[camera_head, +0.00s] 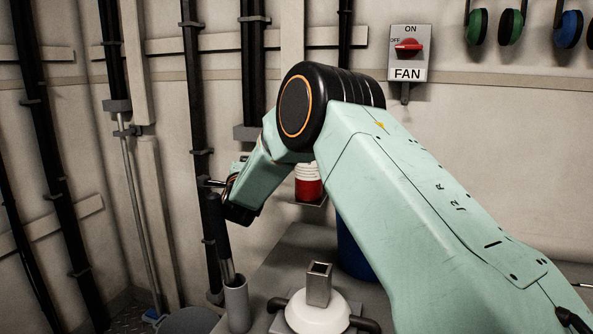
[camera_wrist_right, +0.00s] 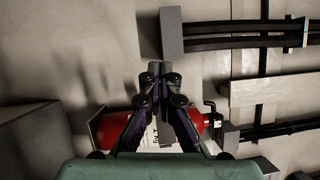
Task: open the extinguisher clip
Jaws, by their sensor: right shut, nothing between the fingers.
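In the right wrist view, a red extinguisher (camera_wrist_right: 205,122) lies across the picture behind my right gripper (camera_wrist_right: 158,70). It has a pale label and a dark fitting at its right end. The gripper's fingers are together and empty, and they hide the middle of the extinguisher. The fingertips show against the pale wall, past the extinguisher's body. I cannot make out the clip. In the head view my right arm reaches left across the scene, and its gripper end is small and dark. The extinguisher cannot be made out there. My left gripper is not in view.
In the head view, a red and white container (camera_head: 308,184) stands behind my arm, beside a blue drum (camera_head: 354,250). A dark-handled tool stands in a grey tube (camera_head: 237,305) near a white domed fitting (camera_head: 318,315). Dark pipes (camera_head: 197,130) run up the wall. A fan switch (camera_head: 409,52) is above.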

